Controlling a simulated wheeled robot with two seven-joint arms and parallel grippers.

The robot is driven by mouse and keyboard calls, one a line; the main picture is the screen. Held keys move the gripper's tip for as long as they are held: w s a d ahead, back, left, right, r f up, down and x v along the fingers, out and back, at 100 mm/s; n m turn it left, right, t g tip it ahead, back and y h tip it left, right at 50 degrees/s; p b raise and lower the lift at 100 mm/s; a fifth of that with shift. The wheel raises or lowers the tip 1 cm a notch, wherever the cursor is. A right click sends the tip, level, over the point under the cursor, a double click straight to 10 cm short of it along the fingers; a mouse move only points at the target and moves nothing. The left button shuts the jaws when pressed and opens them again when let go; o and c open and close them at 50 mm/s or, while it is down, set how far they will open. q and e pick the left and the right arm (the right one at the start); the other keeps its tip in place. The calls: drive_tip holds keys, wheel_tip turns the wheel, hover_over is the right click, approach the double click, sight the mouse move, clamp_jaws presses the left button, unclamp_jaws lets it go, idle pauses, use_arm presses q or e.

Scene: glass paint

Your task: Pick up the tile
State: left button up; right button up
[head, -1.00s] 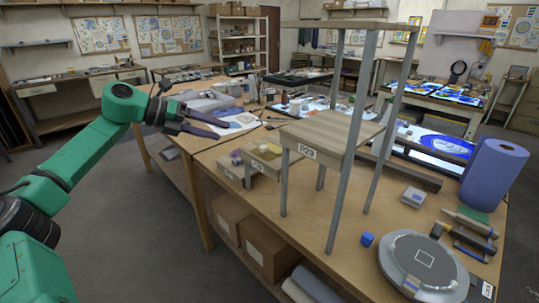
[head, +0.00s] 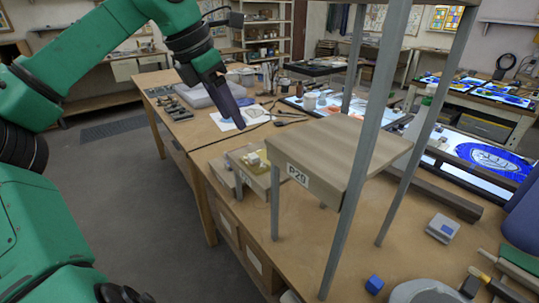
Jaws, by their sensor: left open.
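Several small blocks could be the tile, and I cannot tell which one it is. A pale block (head: 251,158) with yellow beside it sits on a low wooden step (head: 262,181) left of the P29 stand. A grey block with a blue top patch (head: 442,228) lies on the bench at the right. A small blue cube (head: 374,284) lies near the front. My left gripper (head: 238,124) is open, pointing down above the bench, up and left of the low step, apart from these blocks. Its two fingers overlap in this view.
The wooden stand marked P29 (head: 340,150) has tall grey legs and fills the middle. Clear bench (head: 405,262) lies between the stand and turntable.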

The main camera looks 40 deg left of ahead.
use_arm(q)
approach(250, 157)
wheel_tip(250, 157, down, 2)
drive_tip(key=p+x, duration=0.1)
drive_tip(key=x, duration=0.2)
drive_tip(key=p+x, duration=0.1)
drive_tip(key=x, duration=0.2)
drive_tip(key=shift+w+d+r+p, duration=0.1)
drive_tip(key=shift+w+p, duration=0.3)
drive_tip(key=shift+f, duration=0.25)
drive_tip(key=shift+c, duration=0.3)
clamp_jaws()
use_arm(e)
drive_tip(key=s+r, duration=0.2)
drive_tip(key=shift+s+d+r, duration=0.1)
drive_tip(key=shift+s+r, duration=0.2)
drive_tip(key=shift+s, duration=0.1)
